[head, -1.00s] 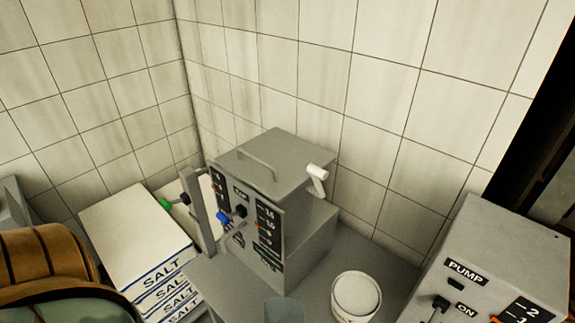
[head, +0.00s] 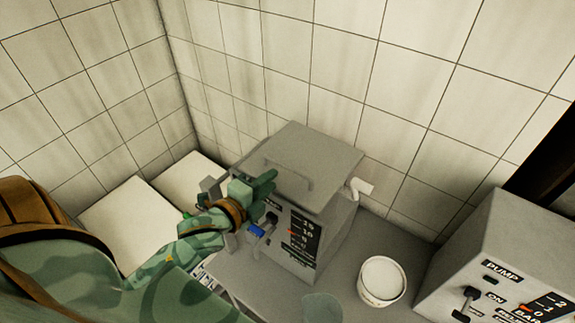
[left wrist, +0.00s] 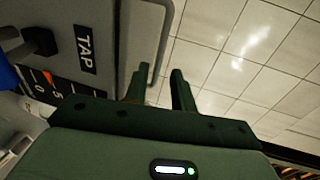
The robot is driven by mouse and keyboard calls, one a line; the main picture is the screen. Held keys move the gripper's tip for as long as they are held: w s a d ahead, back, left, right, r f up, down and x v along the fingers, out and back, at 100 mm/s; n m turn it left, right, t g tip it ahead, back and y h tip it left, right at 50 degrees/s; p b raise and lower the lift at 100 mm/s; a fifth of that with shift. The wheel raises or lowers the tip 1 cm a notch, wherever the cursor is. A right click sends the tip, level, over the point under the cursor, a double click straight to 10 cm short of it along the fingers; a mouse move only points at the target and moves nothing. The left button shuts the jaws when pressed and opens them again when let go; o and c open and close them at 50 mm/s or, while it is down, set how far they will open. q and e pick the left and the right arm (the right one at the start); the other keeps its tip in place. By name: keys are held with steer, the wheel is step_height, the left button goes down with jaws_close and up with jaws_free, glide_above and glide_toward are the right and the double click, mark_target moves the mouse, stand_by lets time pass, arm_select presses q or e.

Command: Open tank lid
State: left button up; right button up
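The grey tank (head: 335,235) stands in the corner against the tiled wall. Its flat grey lid (head: 325,150) lies shut on top, with a thin bar handle (head: 300,178) along it. My left gripper (head: 272,182) is at the lid's front left edge, close to the handle, and hides part of the tank's front. My right gripper is in neither view.
A white bucket (head: 382,281) and a greenish cup (head: 321,307) stand before the tank. A grey pump box (head: 490,240) is at the right. White salt bags (head: 125,222) lie left. A white-gripped lever (head: 362,187) sticks out at the tank's right side.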

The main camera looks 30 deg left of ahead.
mark_target(287, 169)
arm_select(q)
steer(key=x, duration=0.8)
steer(key=shift+f, duration=0.1)
jaws_close()
